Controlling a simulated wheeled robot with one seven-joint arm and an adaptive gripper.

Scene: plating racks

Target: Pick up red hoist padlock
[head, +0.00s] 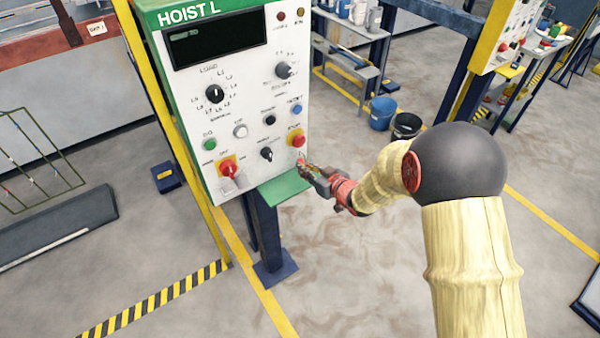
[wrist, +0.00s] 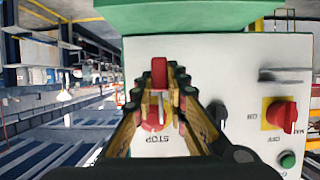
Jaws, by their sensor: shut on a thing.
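The red hoist padlock (wrist: 158,76) shows in the wrist view between my fingertips, a small red body with a pale metal shackle (wrist: 161,104). My gripper (wrist: 160,88) is shut on it. In the head view my gripper (head: 306,168) is in front of the lower right corner of the HOIST L panel (head: 262,118), close to the green ledge (head: 287,188). The padlock is too small and too covered there to make out clearly. I cannot tell whether it touches the panel or ledge.
The panel has a red stop button (head: 297,140) just above my gripper and a red rotary switch on a yellow plate (head: 228,168) at its lower left. Blue (head: 382,113) and black (head: 406,126) buckets stand behind. Floor right of the panel post is clear.

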